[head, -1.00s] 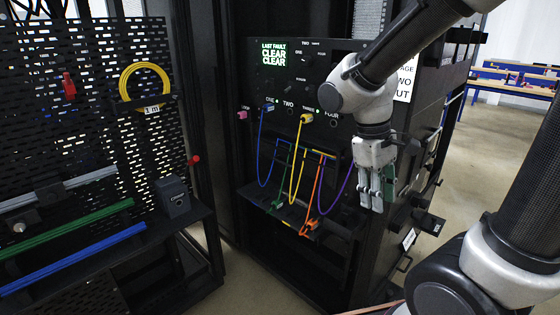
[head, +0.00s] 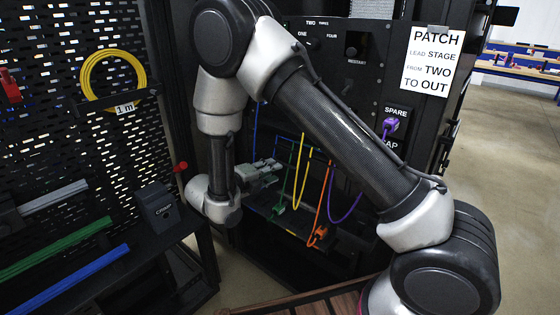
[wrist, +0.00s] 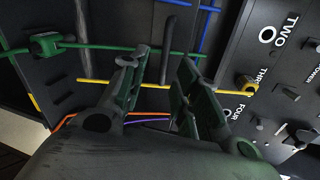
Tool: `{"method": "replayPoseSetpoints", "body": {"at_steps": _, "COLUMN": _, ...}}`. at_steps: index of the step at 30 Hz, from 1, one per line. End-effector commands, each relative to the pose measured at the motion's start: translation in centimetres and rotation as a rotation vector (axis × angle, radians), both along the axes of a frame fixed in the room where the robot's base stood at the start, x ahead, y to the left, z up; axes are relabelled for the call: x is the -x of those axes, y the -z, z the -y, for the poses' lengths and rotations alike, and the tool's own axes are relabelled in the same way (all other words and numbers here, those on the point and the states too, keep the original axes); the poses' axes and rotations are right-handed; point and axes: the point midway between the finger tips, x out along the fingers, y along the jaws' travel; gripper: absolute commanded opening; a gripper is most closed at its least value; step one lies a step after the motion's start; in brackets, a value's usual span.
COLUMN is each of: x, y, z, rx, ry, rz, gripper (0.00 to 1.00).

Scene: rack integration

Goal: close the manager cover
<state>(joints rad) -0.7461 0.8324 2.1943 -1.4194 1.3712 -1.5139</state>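My gripper (head: 268,172) reaches in from the left, in front of the dark cable manager area on the rack's lower front. In the wrist view my gripper (wrist: 160,85) has its two green-grey fingers apart, with no thing clearly held between them. A dark upright bar (wrist: 168,45) shows beyond the gap. The yellow cable (wrist: 75,81) and green cable (wrist: 105,46) cross behind the fingers. A dark ledge (head: 345,238) juts out below the hanging cables. The manager cover is hard to tell from the black rack, and my arm hides part of this area.
A green plug (head: 279,208) and an orange plug (head: 317,236) hang near the ledge. A purple plug (head: 391,126) sits at the SPARE port. A white patch sign (head: 431,62) is at upper right. A tool rack with a yellow cable coil (head: 113,80) stands at left.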

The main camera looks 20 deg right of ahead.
Motion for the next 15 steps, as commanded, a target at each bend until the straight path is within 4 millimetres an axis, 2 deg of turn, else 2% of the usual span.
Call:
{"method": "replayPoseSetpoints", "body": {"at_steps": 3, "x": -0.2, "y": -0.5, "z": -0.2, "rx": 0.083, "ry": -0.038, "rz": -0.081, "gripper": 0.31}}
{"method": "replayPoseSetpoints", "body": {"at_steps": 8, "x": -0.7, "y": -0.4, "z": 0.5, "rx": 0.118, "ry": -0.047, "rz": -0.128, "gripper": 0.31}}
{"method": "replayPoseSetpoints", "body": {"at_steps": 15, "x": -2.9, "y": 0.5, "z": 3.8, "rx": 0.117, "ry": -0.043, "rz": -0.129, "gripper": 0.31}}
